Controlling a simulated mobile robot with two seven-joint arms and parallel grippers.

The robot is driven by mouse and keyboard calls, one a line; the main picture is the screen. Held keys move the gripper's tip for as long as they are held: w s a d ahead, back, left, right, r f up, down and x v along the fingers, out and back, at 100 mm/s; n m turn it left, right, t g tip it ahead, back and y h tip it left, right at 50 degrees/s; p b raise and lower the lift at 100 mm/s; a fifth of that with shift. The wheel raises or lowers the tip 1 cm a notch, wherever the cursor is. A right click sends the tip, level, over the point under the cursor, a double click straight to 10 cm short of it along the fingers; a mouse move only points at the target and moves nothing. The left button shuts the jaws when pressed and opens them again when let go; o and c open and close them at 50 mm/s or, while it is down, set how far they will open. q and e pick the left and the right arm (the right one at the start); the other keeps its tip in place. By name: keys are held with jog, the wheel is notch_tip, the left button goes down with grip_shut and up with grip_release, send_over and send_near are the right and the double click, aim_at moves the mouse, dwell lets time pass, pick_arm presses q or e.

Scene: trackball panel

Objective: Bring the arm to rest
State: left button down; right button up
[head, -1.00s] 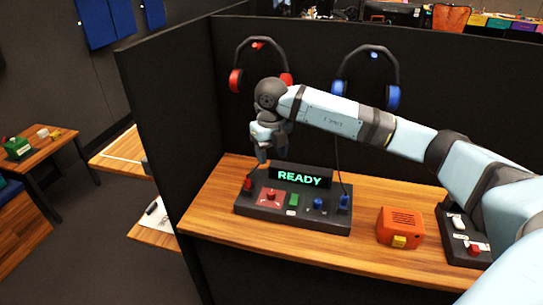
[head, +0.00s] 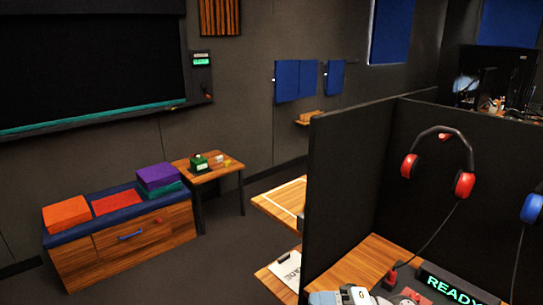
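The black control panel (head: 412,296) is cut off at the bottom right of the head view. Its lit sign (head: 450,288) reads READY in green, and a red control (head: 391,277) stands at its left end. A small pale blue and grey piece of my own arm shows at the bottom edge, left of the panel. I cannot tell which arm link it is.
A black partition (head: 345,190) encloses the wooden desk (head: 372,258). Red headphones (head: 465,185) and partly cut-off blue headphones (head: 533,208) hang inside. Left are a small table (head: 212,172) and a cushioned wooden bench (head: 125,245), with open floor in front.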

jog(key=s+d+f+m+t+h, duration=0.1)
jog(key=d+f+m+t+h, duration=0.15)
jog(key=m+t, duration=0.4)
jog(key=s+d+f+m+t+h, duration=0.15)
jog(key=f+m+t+h, duration=0.25)
jog(key=m, duration=0.5)
jog(key=s+d+f+m+t+h, duration=0.1)
jog(key=d+f+m+t+h, duration=0.1)
jog(key=f+m+t+h, duration=0.45)
jog(key=s+d+f+m+g+h, duration=0.2)
jog(key=s+d+f+m+g, duration=0.1)
jog(key=s+f+m+g, duration=0.8)
notch_tip(320, 180, up, 15)
jog(key=s+d+n+t+p, duration=0.1)
jog(key=s+n+t+p, duration=0.1)
jog(key=p, duration=1.4)
jog(key=shift+d+n+t, duration=0.2)
jog(key=shift+n+t, duration=0.4)
jog(key=shift+t, duration=0.3)
jog(key=shift+f, duration=0.1)
jog(key=shift+c, duration=0.9)
pick_arm(q)
notch_tip(320, 180, up, 14)
jog(key=shift+s+a+m+t, duration=0.3)
jog(key=shift+s+a, duration=0.05)
jog(key=shift+a, duration=0.1)
pick_arm(e)
jog(key=shift+d, duration=0.1)
